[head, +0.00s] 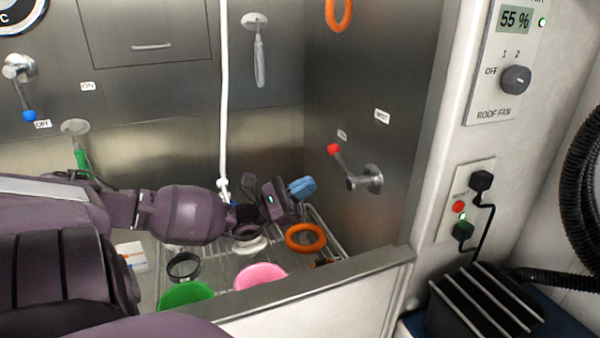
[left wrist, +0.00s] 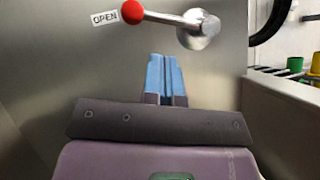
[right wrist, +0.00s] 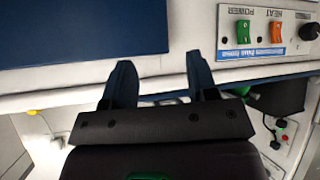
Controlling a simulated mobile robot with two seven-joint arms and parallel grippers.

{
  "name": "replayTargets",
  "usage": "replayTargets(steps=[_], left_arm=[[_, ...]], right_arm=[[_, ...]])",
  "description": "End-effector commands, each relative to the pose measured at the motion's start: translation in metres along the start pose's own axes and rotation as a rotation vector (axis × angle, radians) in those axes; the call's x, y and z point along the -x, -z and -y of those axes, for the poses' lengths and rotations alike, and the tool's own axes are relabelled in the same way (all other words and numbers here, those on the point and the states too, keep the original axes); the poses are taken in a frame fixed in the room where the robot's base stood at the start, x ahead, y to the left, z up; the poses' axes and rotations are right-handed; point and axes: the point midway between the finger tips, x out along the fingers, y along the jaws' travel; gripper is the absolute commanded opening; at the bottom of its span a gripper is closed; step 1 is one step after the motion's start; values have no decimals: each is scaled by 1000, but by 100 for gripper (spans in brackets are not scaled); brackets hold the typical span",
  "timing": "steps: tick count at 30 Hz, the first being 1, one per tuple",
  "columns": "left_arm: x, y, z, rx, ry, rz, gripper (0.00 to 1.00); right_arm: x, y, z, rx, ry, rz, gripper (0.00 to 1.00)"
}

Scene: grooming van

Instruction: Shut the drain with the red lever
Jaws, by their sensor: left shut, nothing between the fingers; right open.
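The red lever (head: 350,165) is on the tub's right steel wall, its arm running from a round metal hub to a red ball. In the left wrist view the red ball (left wrist: 132,11) sits right beside a label reading OPEN (left wrist: 104,18). A second label (head: 382,116), too small to read surely, is higher and to the right on that wall. My left gripper (head: 301,187) has its blue fingers together and empty, below and left of the lever hub, apart from it. My right gripper (right wrist: 160,80) is open and empty in the right wrist view, away from the lever.
Below my left arm, a wire rack holds a pink bowl (head: 260,276), a green bowl (head: 186,294) and an orange ring (head: 305,238). A white hose (head: 224,90) hangs behind. A blue-ended lever (head: 22,90) is on the back wall. The tub's front rim (head: 320,285) is nearer me.

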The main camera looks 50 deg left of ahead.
Motion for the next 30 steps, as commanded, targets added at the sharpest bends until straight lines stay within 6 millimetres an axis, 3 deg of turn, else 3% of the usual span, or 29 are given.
replayTargets(steps=[6,12,30], left_arm=[[-37,0,0,1,-1,3,0],[-57,0,0,1,-1,1,0],[-64,0,1,-5,4,-1,0]], right_arm=[[0,1,0,0,0,-1,53],[0,1,0,0,0,-1,53],[0,0,0,0,0,1,53]])
